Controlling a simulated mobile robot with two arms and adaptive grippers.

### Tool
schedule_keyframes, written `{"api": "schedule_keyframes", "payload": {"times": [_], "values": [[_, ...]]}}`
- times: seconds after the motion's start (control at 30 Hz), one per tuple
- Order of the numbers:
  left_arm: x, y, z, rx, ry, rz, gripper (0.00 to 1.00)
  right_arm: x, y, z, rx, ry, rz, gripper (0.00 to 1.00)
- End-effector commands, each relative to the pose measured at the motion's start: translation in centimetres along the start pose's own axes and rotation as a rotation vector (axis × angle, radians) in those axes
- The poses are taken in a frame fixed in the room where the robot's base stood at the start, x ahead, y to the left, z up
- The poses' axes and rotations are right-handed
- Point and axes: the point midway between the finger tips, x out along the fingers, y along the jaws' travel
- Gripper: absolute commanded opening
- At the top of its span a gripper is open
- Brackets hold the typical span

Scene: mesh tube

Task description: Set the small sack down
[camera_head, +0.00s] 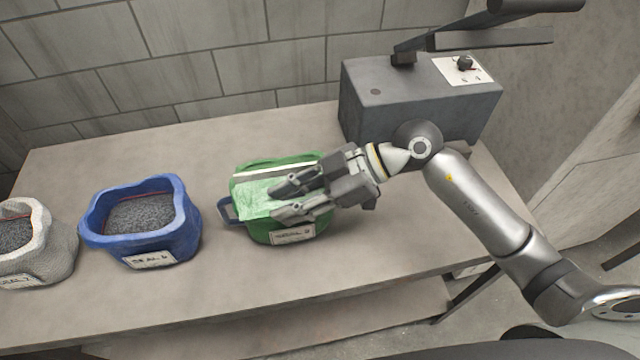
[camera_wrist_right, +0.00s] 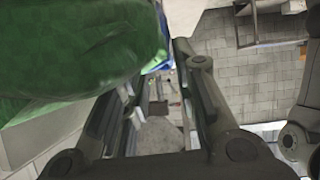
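The green sack (camera_head: 270,230), with a paler green top and a white label on its front, is on the table, in front of the grey box. My right gripper (camera_head: 292,196) comes in from the right over its top and covers part of it. Its two fingers are spread apart. In the right wrist view the green sack (camera_wrist_right: 70,50) fills the upper left, beside the fingers (camera_wrist_right: 160,75), and the gap between them shows only background. I cannot tell whether a finger touches the sack. My left gripper is not in view.
A blue open sack (camera_head: 188,222) and a pale grey open sack (camera_head: 55,255), both with dark grainy contents, stand to the left on the table (camera_head: 230,285). A grey box (camera_head: 420,115) with a lever and knob stands behind right. The front left tabletop is clear.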

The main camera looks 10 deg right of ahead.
Motion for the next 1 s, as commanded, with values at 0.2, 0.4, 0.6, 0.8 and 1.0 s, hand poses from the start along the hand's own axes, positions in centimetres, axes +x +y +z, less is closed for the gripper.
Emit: {"api": "schedule_keyframes", "payload": {"times": [0.2, 0.4, 0.6, 0.8, 1.0], "values": [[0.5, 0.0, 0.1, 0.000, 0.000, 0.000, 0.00, -4.8, 0.1, 0.2, 0.000, -0.005, 0.003, 0.27], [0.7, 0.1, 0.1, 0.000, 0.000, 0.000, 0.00, -7.6, 0.0, 0.1, 0.000, -0.002, 0.002, 0.27], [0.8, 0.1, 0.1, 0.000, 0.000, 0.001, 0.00, -8.6, 0.0, 0.0, 0.000, 0.000, 0.000, 0.27], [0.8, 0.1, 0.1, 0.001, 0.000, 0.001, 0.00, -8.7, 0.0, 0.0, 0.000, 0.001, 0.000, 0.27], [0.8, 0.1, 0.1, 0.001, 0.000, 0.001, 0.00, -8.6, 0.0, 0.0, 0.000, 0.000, 0.000, 0.27]]}}
